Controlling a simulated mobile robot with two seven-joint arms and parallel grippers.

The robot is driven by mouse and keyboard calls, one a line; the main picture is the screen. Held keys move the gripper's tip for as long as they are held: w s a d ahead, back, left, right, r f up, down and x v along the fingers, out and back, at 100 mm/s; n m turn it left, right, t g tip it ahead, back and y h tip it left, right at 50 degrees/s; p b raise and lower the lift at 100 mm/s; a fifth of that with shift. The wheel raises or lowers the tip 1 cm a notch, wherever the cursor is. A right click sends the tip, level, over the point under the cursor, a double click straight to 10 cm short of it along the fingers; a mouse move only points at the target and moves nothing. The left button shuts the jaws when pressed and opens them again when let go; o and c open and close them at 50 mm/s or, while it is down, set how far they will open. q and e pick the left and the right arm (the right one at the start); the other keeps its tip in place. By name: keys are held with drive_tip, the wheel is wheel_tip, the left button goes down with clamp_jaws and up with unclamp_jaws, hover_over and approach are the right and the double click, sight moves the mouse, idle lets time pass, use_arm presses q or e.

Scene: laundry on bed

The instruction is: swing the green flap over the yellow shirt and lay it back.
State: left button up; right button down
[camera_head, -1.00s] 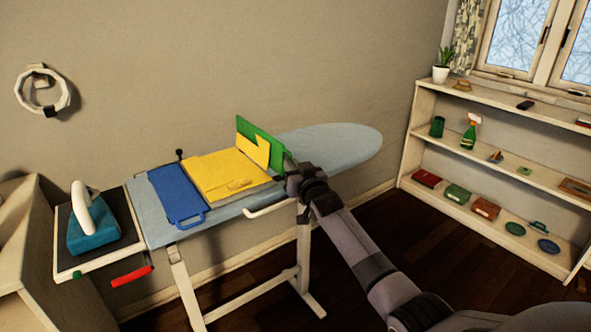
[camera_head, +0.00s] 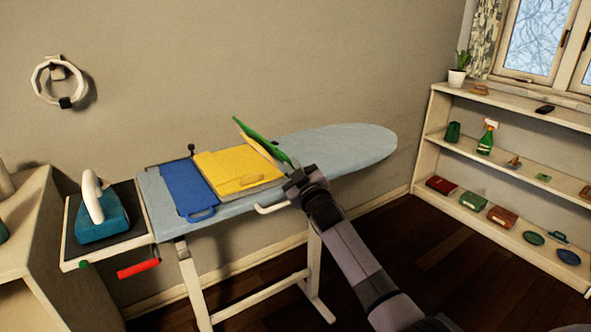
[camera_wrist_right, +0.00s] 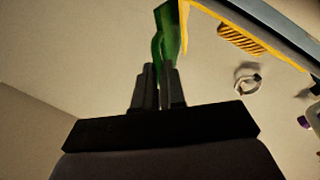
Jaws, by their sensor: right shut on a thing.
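The green flap (camera_head: 259,138) stands raised at the right side of the yellow shirt (camera_head: 239,172) on the ironing board. It shows as a thin tilted strip, nearly edge-on, with a piece of yellow cloth against its left face. The shirt's main part lies flat beside the blue flap (camera_head: 187,189). My right gripper (camera_head: 294,176) is at the flap's near lower edge. In the right wrist view its fingers (camera_wrist_right: 158,78) are shut on the green flap (camera_wrist_right: 167,35), with yellow cloth beside it. My left gripper is not in view.
The ironing board (camera_head: 345,143) is bare to the right of the flap. An iron (camera_head: 101,217) sits on a rest at the board's left end. A red handle (camera_head: 138,268) sticks out below. A shelf (camera_head: 500,115) with small items stands at right.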

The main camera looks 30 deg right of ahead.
drive_tip(key=shift+a, duration=0.1)
idle(0.3)
drive_tip(key=c, duration=1.2)
unclamp_jaws()
drive_tip(key=s, duration=0.7)
drive_tip(key=shift+a+f+p, duration=0.3)
drive_tip(key=shift+a+f, duration=0.05)
drive_tip(key=shift+f, duration=0.1)
drive_tip(key=s+a+f+m+g+y+p, duration=0.15)
drive_tip(key=s+a+f+g+p, duration=0.4)
drive_tip(key=s+f, duration=0.9)
drive_tip(key=s+a+f+g+y, duration=0.1)
drive_tip(key=s+a, duration=0.3)
drive_tip(key=s, duration=0.5)
drive_tip(key=s+a+f+m+g+y, duration=0.1)
drive_tip(key=s+a+f+g, duration=0.1)
drive_tip(key=s, duration=0.7)
wheel_tip(320, 180, down, 2)
drive_tip(key=shift+a+f+y, duration=0.25)
drive_tip(key=shift+a+y, duration=0.1)
drive_tip(key=shift+a, duration=0.55)
